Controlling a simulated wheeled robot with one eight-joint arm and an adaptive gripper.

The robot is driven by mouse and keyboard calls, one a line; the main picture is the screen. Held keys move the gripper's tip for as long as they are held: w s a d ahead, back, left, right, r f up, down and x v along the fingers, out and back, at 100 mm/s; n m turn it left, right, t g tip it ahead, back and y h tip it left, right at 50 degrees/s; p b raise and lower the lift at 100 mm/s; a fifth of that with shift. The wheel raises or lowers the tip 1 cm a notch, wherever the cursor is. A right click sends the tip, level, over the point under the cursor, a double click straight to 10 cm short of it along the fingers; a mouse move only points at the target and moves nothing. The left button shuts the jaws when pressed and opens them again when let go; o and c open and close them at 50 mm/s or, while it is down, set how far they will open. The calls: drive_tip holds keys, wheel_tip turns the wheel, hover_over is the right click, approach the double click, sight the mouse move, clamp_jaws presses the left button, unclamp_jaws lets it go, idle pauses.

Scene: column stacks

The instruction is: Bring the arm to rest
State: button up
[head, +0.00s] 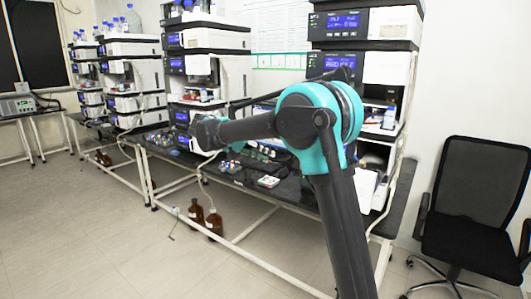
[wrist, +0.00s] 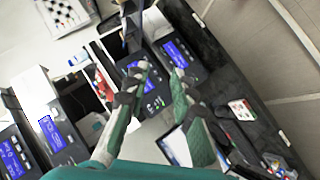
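My arm shows in the head view, rising from the lower right to a teal joint and reaching left over the dark bench (head: 224,169). Its far end is small and dark there, so the fingers cannot be made out. In the wrist view my gripper (wrist: 160,73) has its two grey and teal fingers apart, with nothing held between them. Behind the fingertips are instrument modules with blue displays (wrist: 179,54). I cannot tell how far the fingertips are from them.
Instrument stacks (head: 208,39) stand along the benches, with blue-capped bottles (head: 133,19) on top. Brown bottles (head: 214,222) stand on the floor under the bench. A red-and-white box (wrist: 241,110) lies on the bench. A black chair (head: 474,205) stands at right. The left foreground floor is clear.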

drive_tip(key=s+d+f+n+g+y, duration=0.1)
drive_tip(key=s+d+f+y, duration=0.2)
drive_tip(key=s+d+f, duration=0.35)
drive_tip(key=s+d+f+n+y, duration=0.15)
drive_tip(key=s+d+f, duration=0.25)
drive_tip(key=d+f, duration=0.4)
drive_tip(key=s+d+f+y, duration=0.2)
drive_tip(key=s+f+y, duration=0.1)
drive_tip(key=s+f, duration=0.4)
drive_tip(key=s+d+f+t+y, duration=0.1)
drive_tip(key=s+f+y, duration=0.3)
drive_tip(key=s, duration=0.9)
wheel_tip(320, 180, down, 3)
drive_tip(key=shift+s+d+r+n, duration=0.1)
drive_tip(key=shift+s+d+n, duration=0.2)
drive_tip(key=shift+d, duration=0.45)
drive_tip(key=shift+w, duration=0.1)
drive_tip(key=shift+c, duration=0.5)
